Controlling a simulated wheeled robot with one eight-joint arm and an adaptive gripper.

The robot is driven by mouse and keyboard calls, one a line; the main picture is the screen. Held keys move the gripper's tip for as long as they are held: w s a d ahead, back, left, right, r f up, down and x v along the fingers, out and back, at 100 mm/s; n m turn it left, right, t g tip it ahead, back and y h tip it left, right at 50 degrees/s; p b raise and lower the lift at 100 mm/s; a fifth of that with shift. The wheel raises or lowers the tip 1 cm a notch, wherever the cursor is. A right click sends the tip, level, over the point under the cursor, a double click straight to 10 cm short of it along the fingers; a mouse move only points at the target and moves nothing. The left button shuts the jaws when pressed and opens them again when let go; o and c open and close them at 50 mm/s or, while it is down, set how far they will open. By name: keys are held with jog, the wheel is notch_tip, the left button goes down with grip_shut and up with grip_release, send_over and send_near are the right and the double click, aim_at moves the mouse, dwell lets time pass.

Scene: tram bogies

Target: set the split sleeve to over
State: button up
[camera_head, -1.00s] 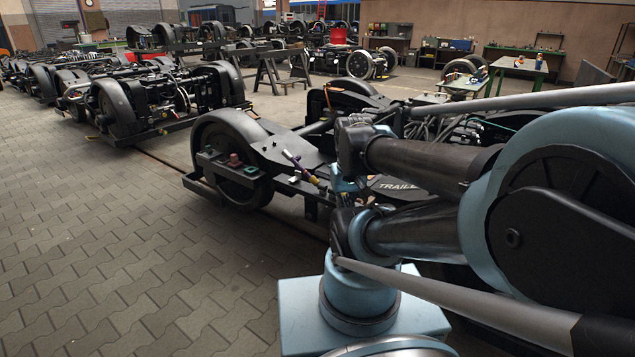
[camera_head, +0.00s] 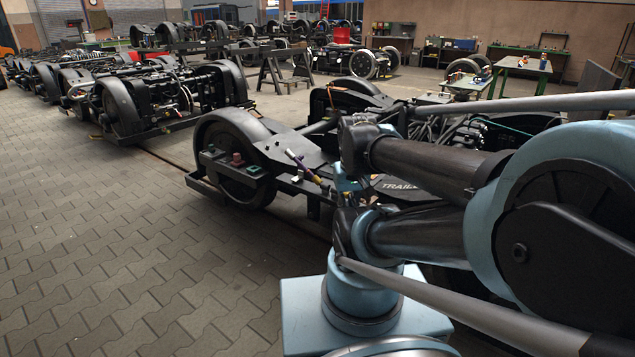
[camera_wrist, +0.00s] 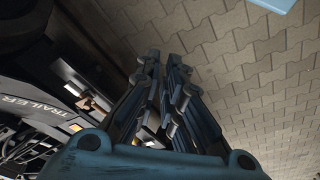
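A slim rod-like part with a purple section and a pale end (camera_head: 303,166) lies slanted at the near end of the bogie marked TRAILER (camera_head: 276,152). I cannot tell whether it is the split sleeve. My gripper (camera_wrist: 164,60) shows in the wrist view, with its two dark jointed fingers close together over the paved floor. A narrow dark gap seems to run between the fingertips, and I see nothing clearly held. In the head view, my arm hides most of the gripper beside the bogie's near side.
Another bogie (camera_head: 165,95) stands behind to the left. Trestles (camera_head: 283,68) and a green workbench (camera_head: 523,66) stand farther back. The paved floor at left is clear.

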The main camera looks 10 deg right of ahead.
jog(key=o, duration=0.5)
jog(key=shift+s+r, duration=0.3)
jog(key=shift+r, duration=0.05)
jog(key=shift+c, duration=0.2)
jog(key=shift+o, duration=1.2)
jog(key=w+r+n+y, duration=0.1)
jog(key=w+r, duration=0.1)
jog(key=w, duration=0.4)
jog(key=w+a+r+n+y, duration=0.1)
jog(key=w+r, duration=0.2)
jog(key=w, duration=0.3)
jog(key=shift+w+a+r, duration=0.25)
jog(key=shift+w+a, duration=0.05)
jog(key=shift+w, duration=0.05)
jog(key=n+t+y, duration=0.2)
jog(key=n+y, duration=0.4)
jog(key=n, duration=0.1)
send_over(317, 180)
jog(key=s+d, duration=0.5)
jog(key=d, duration=0.6)
notch_tip(317, 180, down, 16)
jog(key=f, duration=0.1)
jog(key=x, duration=1.1)
jog(key=w+x, duration=0.1)
jog(key=x, duration=0.5)
jog(key=shift+a+r, duration=0.1)
jog(key=shift+r, duration=0.25)
jog(key=shift+c, duration=0.4)
